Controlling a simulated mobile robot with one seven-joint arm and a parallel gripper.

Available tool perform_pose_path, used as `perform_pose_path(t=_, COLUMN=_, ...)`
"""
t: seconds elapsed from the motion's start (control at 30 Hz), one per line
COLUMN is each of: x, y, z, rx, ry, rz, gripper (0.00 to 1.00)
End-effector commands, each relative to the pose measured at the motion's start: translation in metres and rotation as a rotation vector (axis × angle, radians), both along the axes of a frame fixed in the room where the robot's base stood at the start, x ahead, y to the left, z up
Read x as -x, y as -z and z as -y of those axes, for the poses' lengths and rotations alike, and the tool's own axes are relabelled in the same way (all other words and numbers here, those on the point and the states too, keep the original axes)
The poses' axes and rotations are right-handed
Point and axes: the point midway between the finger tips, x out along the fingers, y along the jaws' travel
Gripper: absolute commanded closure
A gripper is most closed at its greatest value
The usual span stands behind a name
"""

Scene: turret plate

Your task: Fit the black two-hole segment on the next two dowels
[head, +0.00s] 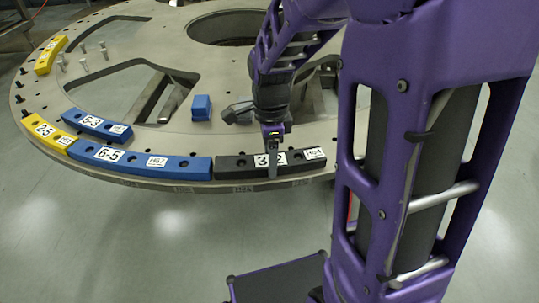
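The black segment (232,168), with white labels reading 3-2 and H54, lies along the front rim of the grey turret plate (225,104). Its left end is close to the blue 6-5 segment (135,162). My gripper (272,163) points down at the middle of the black segment, with one finger showing in front of its near face. The other finger is hidden, so I cannot tell whether it grips the segment. Any dowels under the segment are hidden. Several short black dowels (18,85) stand bare on the left rim.
A blue 5-3 segment (97,125) lies inward of the row. Yellow segments lie at the left (50,136) and far left (50,54). A small blue block (201,108) and several silver pins (83,65) stand on the plate. The plate has large cutouts. My arm covers the right side.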

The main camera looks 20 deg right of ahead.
Motion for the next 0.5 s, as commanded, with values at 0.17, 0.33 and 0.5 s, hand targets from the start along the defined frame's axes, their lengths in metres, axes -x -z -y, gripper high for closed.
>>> perform_pose_path(t=0.17, x=-0.0002, y=-0.0004, z=0.0, rx=0.0, ry=0.0, rz=0.001, gripper=0.02)
perform_pose_path(t=0.33, x=-0.0001, y=-0.0002, z=0.0, rx=0.0, ry=0.0, rz=0.0, gripper=0.01)
perform_pose_path(t=0.5, x=0.0, y=-0.0024, z=0.0, rx=0.0, ry=0.0, rz=0.0, gripper=0.01)
